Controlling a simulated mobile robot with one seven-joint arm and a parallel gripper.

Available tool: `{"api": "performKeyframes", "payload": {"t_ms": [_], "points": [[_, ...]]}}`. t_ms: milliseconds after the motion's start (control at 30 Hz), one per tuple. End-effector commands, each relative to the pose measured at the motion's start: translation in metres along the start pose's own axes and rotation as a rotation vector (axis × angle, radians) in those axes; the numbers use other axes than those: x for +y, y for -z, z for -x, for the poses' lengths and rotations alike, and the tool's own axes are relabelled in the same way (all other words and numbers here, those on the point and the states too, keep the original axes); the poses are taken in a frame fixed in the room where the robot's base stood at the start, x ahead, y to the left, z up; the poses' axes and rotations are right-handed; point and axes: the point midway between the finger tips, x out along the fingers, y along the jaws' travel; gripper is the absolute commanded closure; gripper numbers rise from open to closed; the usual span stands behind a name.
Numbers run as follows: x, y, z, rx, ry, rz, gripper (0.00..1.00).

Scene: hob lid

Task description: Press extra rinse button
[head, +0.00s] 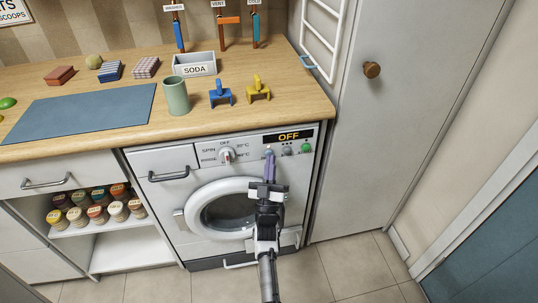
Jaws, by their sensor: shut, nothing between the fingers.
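The white washing machine (160,210) stands under the wooden counter. Its control panel has a display (289,135) reading OFF, a dial (226,155), a grey button (287,151) and a green button (306,148). Another small light control (268,150) shows just above my fingertips. The button labels are too small to read, so I cannot tell which is extra rinse. My gripper (269,159) is shut and empty, its purple fingers pointing up at the panel's left button area. I cannot tell whether the tips touch it. My arm hides part of the round door (205,212).
The counter (220,122) above holds a green cup (177,96), a SODA box (194,64), and blue (220,94) and yellow (258,90) pieces. A tall cabinet (405,130) closes off the right. Shelves with several jars are left. Floor (345,270) in front is clear.

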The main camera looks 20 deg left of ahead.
Motion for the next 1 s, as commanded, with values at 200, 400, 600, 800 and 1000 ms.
{"api": "performKeyframes", "payload": {"t_ms": [200, 400, 600, 800, 1000], "points": [[-0.001, -0.002, -0.002, 0.000, 0.000, 0.000, 1.00], [-0.003, -0.003, -0.004, 0.000, -0.001, 0.000, 1.00], [-0.002, -0.002, -0.004, 0.000, 0.000, 0.000, 1.00], [0.002, 0.002, 0.002, -0.001, 0.000, 0.001, 1.00], [0.007, 0.007, 0.009, -0.001, 0.000, 0.001, 1.00]]}}
